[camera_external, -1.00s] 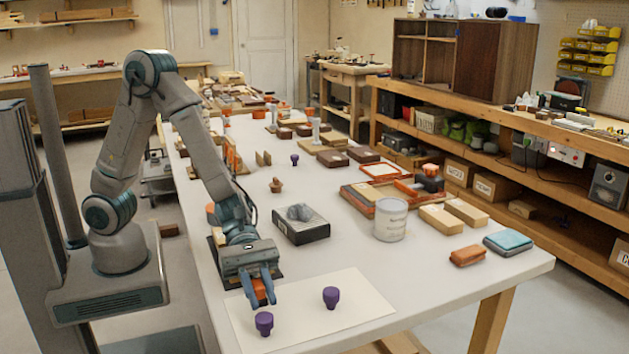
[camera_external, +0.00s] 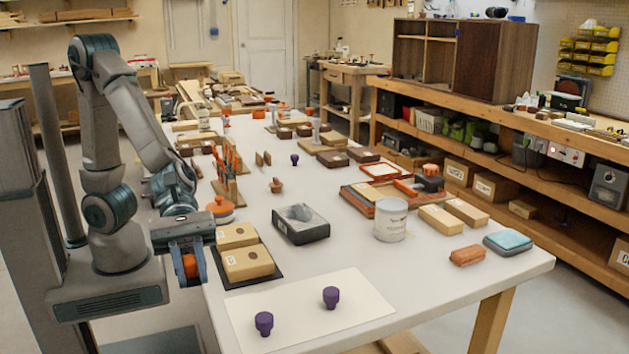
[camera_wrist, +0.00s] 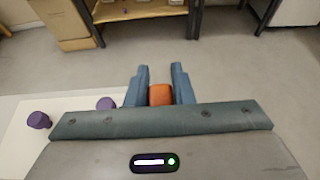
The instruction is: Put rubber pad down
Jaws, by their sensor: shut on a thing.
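My gripper (camera_external: 190,265) is shut on a small orange block, which I take to be the rubber pad (camera_external: 190,266). The fingers hold it at the left of the table, with the gripper out past the table's left edge. In the wrist view the orange rubber pad (camera_wrist: 160,95) sits between the two blue fingertips (camera_wrist: 160,88), with bare floor beyond. Its underside and far side are hidden.
Two wooden blocks (camera_external: 248,263) lie on a dark mat (camera_external: 268,278) just right of my gripper. Two purple knobs (camera_external: 264,323) stand on a white sheet (camera_external: 350,312) at the near end. A dark tray (camera_external: 302,233) and a can (camera_external: 391,220) stand farther right.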

